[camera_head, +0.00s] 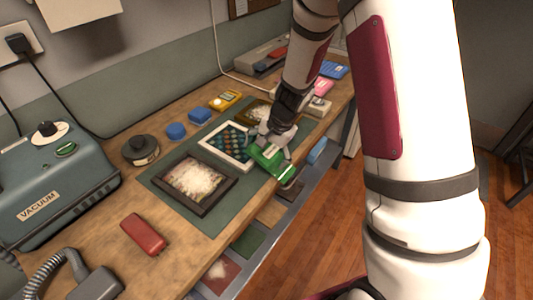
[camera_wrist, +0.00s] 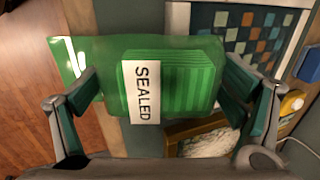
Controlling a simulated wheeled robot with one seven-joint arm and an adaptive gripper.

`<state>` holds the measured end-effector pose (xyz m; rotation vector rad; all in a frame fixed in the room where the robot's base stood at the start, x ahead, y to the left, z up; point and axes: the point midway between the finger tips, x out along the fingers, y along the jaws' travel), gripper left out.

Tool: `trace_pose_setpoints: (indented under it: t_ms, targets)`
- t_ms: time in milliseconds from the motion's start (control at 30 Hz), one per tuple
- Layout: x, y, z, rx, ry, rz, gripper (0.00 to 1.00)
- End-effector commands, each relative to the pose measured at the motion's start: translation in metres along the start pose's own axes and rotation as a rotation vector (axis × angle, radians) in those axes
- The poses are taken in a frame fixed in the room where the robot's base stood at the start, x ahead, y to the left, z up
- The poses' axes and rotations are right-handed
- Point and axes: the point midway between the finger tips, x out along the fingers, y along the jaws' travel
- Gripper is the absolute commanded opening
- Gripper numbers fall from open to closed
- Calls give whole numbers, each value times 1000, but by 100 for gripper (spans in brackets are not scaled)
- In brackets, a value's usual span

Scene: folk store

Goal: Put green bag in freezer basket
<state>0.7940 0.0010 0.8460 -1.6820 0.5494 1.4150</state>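The green bag (camera_head: 270,160) is a bright green packet with a white label reading SEALED; it also shows large in the wrist view (camera_wrist: 185,80). My gripper (camera_head: 272,158) is at the front edge of the workbench, with its fingers on opposite sides of the bag. In the wrist view the finger pads (camera_wrist: 165,100) flank the bag, and it appears gripped between them. The bag looks tilted and partly past the bench edge, with floor showing beyond it. I cannot make out a freezer basket in either view.
The wooden workbench (camera_head: 185,262) holds a vacuum machine (camera_head: 60,180), a dark framed tray (camera_head: 215,204), a patterned panel (camera_head: 215,148), blue containers (camera_head: 175,131) and a red block (camera_head: 143,235). A lower shelf (camera_head: 248,268) carries flat pieces. Wooden floor lies at right.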

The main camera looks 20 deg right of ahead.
Motion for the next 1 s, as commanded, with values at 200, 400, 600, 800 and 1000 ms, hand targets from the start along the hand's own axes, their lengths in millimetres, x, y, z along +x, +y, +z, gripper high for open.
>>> trace_pose_setpoints:
  t_ms: [200,400,600,800,1000]
  targets:
    - [0,0,0,0,0,0,52]
    - [-1,0,0,0,0,0,52]
    - [-7,-2,0,1,0,-1,52]
    - [-20,-6,1,-1,0,0,52]
    - [-36,-11,1,-2,1,0,52]
